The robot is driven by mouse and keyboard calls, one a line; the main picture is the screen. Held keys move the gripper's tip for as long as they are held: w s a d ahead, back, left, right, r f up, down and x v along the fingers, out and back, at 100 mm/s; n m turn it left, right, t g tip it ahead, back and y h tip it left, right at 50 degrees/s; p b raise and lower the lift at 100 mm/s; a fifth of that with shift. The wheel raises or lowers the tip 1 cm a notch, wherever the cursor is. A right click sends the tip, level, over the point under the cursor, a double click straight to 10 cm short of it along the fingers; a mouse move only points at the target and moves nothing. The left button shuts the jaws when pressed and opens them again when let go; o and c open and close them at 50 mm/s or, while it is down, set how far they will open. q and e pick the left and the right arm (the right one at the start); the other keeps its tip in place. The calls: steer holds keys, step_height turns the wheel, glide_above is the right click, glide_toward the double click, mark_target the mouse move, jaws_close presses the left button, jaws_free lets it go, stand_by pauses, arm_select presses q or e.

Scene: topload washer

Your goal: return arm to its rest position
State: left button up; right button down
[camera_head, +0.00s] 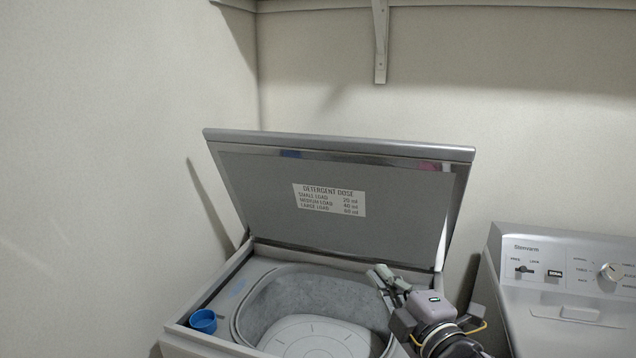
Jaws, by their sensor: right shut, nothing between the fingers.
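My right gripper (381,275) is at the right side of the open washer (173,333), over the rim of the tub opening. Its fingers point up and to the left and are shut with nothing between them. My right arm comes in from the bottom edge of the view. My left gripper is not in view.
The washer's grey lid (400,190) stands raised behind my gripper, with a detergent dose label (330,200). A blue cup (203,321) stands on the washer's front left corner. A second machine (565,290) stands close at the right. A shelf bracket (380,40) is on the back wall.

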steer(key=s+d+f+m+g+h, duration=0.2)
steer(key=s+d+f+m+g, duration=0.3)
steer(key=f, duration=0.6)
steer(key=s+f+m+g+h, duration=0.25)
steer(key=s+f+m, duration=0.4)
steer(key=f, duration=0.55)
steer(key=s+d+f+m+g, duration=0.1)
steer(key=s+f+m+g, duration=0.1)
steer(key=s+f, duration=0.35)
steer(key=s+d+f+m+g+h, duration=0.1)
steer(key=s+d+f+m+g, duration=0.1)
steer(key=s, duration=0.6)
steer(key=s+d+f+m+g, duration=0.1)
steer(key=s+f+m+g, duration=0.15)
steer(key=s, duration=0.35)
step_height(320, 180, down, 26)
steer(key=g, duration=0.1)
steer(key=s+d+f+n+g, duration=0.1)
steer(key=s+d+f, duration=0.2)
steer(key=s+f, duration=1.4)
steer(key=shift+s, duration=0.4)
steer(key=shift+h, duration=0.25)
